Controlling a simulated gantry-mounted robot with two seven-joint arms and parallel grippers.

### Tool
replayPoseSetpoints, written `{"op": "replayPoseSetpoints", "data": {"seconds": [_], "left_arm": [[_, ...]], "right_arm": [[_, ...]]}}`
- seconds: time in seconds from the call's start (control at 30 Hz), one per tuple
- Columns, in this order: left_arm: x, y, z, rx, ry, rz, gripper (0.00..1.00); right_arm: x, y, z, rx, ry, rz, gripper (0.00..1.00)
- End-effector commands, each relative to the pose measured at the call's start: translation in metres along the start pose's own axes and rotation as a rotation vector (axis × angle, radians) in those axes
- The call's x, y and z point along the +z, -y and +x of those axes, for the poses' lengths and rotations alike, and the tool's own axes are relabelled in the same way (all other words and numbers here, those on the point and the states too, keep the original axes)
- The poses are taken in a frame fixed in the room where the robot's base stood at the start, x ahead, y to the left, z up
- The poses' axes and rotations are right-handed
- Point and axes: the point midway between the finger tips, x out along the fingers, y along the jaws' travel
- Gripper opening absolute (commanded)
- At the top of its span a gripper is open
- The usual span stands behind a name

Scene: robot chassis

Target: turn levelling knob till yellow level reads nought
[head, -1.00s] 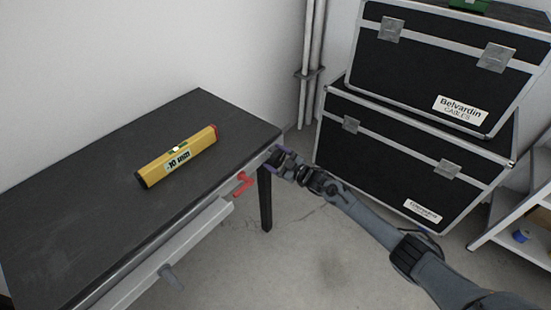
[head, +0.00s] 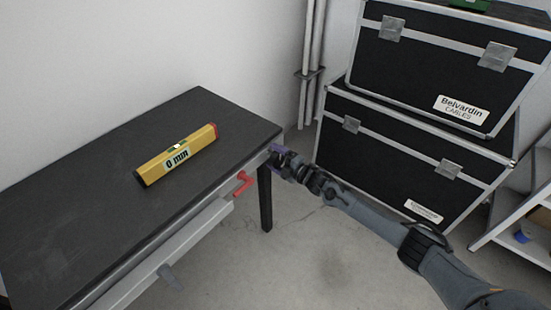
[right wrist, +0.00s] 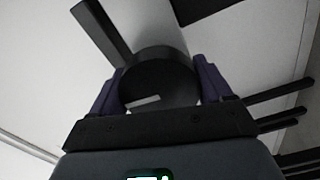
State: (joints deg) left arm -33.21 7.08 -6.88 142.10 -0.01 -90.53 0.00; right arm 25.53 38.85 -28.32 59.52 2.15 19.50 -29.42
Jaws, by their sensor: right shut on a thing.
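The yellow level (head: 180,155) lies on the dark table top (head: 80,205), and its display reads "0 mm". My right gripper (head: 277,158) is at the table's right front corner. In the right wrist view its purple fingers stand on either side of a round black levelling knob (right wrist: 158,75) with a pale mark on its face, and they are shut on it. In the head view the knob is hidden by the gripper. My left gripper is out of view.
A red lever (head: 239,184) sticks out from the table's front edge, left of my right gripper. Black cases (head: 400,170) are stacked at the back right, beside a shelf (head: 520,215). Open floor lies in front.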

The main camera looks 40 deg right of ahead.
Motion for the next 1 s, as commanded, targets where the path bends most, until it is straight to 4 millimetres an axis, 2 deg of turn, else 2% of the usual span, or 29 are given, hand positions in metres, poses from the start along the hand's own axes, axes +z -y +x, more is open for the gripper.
{"op": "replayPoseSetpoints", "data": {"seconds": [0.3,0.73,0.77,0.87,1.0], "left_arm": [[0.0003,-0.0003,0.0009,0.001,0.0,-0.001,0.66],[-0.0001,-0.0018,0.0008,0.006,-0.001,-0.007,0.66],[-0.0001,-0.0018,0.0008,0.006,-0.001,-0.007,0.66],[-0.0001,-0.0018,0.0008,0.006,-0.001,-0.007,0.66],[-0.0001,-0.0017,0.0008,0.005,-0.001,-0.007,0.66]], "right_arm": [[0.0008,0.0005,-0.0004,-0.001,0.001,-0.082,0.48],[0.0006,0.0006,-0.0004,-0.001,0.001,-0.087,0.48],[0.0005,0.0006,-0.0004,-0.001,0.001,-0.087,0.83],[0.0005,0.0006,-0.0003,-0.001,0.001,-0.087,0.98],[0.0003,0.0004,-0.0003,-0.001,0.0,-0.086,1.0]]}}
